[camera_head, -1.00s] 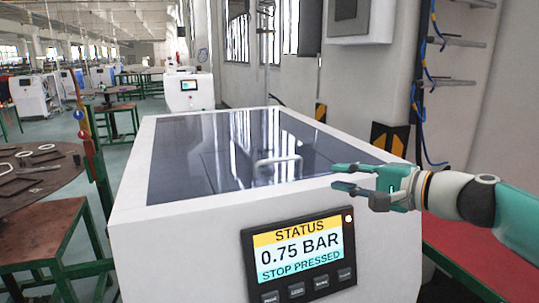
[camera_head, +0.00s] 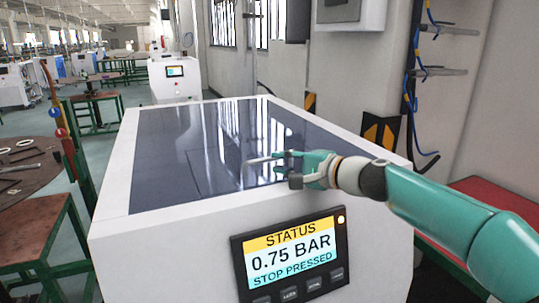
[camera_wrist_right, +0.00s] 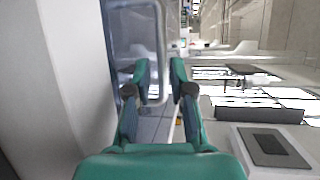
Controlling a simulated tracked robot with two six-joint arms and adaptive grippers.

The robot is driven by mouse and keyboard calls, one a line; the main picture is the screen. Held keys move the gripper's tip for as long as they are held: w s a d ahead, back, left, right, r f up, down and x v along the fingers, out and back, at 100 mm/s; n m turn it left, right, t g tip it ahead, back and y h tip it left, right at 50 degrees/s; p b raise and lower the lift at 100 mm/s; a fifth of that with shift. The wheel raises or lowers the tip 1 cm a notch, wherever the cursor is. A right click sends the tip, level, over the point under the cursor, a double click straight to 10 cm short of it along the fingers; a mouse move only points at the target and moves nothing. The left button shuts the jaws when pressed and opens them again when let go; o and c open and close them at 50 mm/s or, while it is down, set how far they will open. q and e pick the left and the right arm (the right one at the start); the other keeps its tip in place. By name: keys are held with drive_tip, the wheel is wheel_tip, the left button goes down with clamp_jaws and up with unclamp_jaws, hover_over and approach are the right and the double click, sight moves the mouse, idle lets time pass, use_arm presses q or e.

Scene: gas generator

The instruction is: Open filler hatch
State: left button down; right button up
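The filler hatch (camera_head: 215,172) is a dark, glossy panel set in the top of the white machine, and it looks closed. Its pale bar handle (camera_head: 258,161) stands at the hatch's right part, partly hidden by my gripper. My right gripper (camera_head: 284,168) is open at the handle, coming from the right. In the right wrist view, the handle (camera_wrist_right: 161,40) runs upright and its near end lies between the two open fingers (camera_wrist_right: 160,72). I cannot tell whether either finger touches it. My left gripper is not in view.
The machine's front screen (camera_head: 290,250) reads 0.75 BAR and STOP PRESSED. A wall with a grey box (camera_head: 342,10) and blue cables (camera_head: 415,70) stands behind at right. A red-topped table (camera_head: 490,200) is at right, and a round brown table (camera_head: 25,175) at left.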

sight(269, 160)
drive_tip(key=shift+p+x, duration=0.55)
drive_tip(key=shift+x, duration=1.65)
clamp_jaws()
